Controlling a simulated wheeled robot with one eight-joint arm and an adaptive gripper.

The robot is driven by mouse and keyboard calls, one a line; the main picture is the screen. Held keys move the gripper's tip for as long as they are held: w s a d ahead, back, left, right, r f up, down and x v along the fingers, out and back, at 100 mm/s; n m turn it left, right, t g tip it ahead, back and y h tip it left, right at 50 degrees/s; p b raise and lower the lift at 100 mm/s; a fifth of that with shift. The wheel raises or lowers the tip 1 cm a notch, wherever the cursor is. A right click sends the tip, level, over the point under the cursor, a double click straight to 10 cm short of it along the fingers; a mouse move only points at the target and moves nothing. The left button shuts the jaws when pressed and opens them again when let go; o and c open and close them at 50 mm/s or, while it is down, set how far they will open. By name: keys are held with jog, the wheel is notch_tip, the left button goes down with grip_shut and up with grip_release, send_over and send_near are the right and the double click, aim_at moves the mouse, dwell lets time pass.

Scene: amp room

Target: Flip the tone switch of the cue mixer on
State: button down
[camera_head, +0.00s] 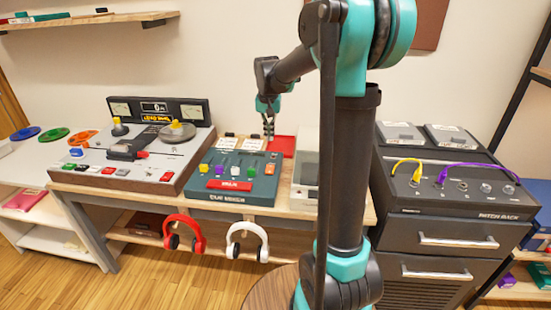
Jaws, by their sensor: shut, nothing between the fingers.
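The cue mixer (262,190) is a dark teal box with a sloped top on the wooden bench, right of the grey console. Its top has several coloured fader caps, a red button bar (229,185) and small controls along its right side. I cannot tell which control is the tone switch or how it is set; the labels are too small to read. My gripper (269,137) points down over the back right part of the mixer, its fingers shut and empty. Whether the fingertips touch anything is not clear.
The grey console (180,160) stands left of the mixer. A red item (283,146) lies behind it, and a light box (304,180) stands to its right. Red headphones (185,232) and white headphones (247,240) hang below. The patch rack (455,205) stands right of my arm.

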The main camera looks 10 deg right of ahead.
aim_at(271, 166)
jog(key=shift+w+d+r, duration=0.1)
jog(key=shift+w, duration=0.35)
jog(key=f, duration=0.4)
jog(key=w+f, duration=0.1)
jog(key=f, duration=0.9)
jog(key=shift+w+d, duration=0.25)
jog(key=shift+w, duration=0.05)
jog(key=shift+w+f, duration=0.15)
jog(key=shift+f, duration=0.15)
jog(key=shift+r, duration=0.1)
